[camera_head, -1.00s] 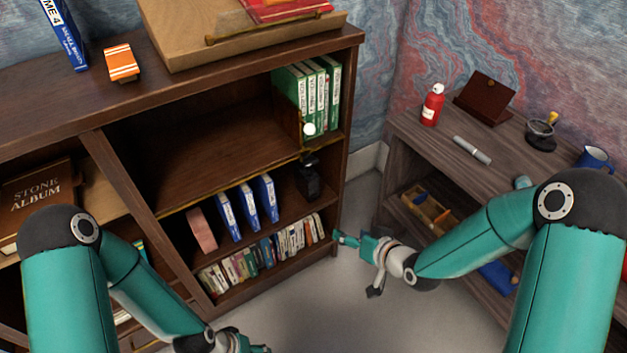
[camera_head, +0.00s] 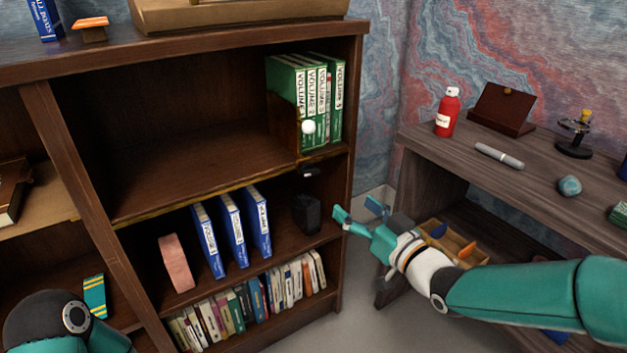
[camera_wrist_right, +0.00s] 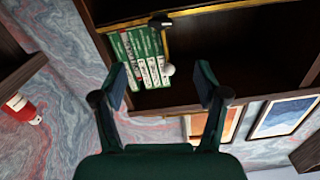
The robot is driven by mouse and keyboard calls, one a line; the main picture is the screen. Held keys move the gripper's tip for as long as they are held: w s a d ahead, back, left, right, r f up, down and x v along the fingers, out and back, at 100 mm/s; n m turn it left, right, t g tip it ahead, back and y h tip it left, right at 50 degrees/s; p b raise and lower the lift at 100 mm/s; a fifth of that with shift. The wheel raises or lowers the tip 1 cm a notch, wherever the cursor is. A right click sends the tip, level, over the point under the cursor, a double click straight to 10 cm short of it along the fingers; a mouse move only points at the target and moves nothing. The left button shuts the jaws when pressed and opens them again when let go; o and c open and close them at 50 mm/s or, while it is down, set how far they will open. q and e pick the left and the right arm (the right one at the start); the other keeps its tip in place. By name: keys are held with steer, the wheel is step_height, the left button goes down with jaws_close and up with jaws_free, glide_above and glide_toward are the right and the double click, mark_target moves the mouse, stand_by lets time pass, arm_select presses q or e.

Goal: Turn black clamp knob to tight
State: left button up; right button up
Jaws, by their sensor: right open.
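The black clamp knob (camera_head: 310,172) sits under the front edge of the middle shelf, at its right end, below a brassy clamp bracket with a white ball (camera_head: 308,127). In the right wrist view the knob (camera_wrist_right: 160,22) shows near the top, beyond my fingertips. My right gripper (camera_head: 356,210) is open and empty, to the right of the bookcase and lower than the knob in the head view, apart from it. Its two fingers (camera_wrist_right: 165,85) also frame the wrist view. Of my left arm only a link shows at lower left; its gripper is out of view.
Green volumes (camera_head: 303,95) stand behind the clamp. A black box (camera_head: 306,213) and blue books (camera_head: 232,233) are on the shelf below. A side table (camera_head: 420,145) at right holds a red bottle (camera_head: 447,112). The middle shelf's left part is clear.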

mark_target(313, 172)
steer(key=b+x, duration=0.1)
steer(key=x, duration=1.4)
steer(key=shift+w+a, duration=0.1)
steer(key=shift+w, duration=0.2)
steer(key=shift+f, duration=0.1)
steer(key=c, duration=1.2)
steer(key=shift+o, duration=0.2)
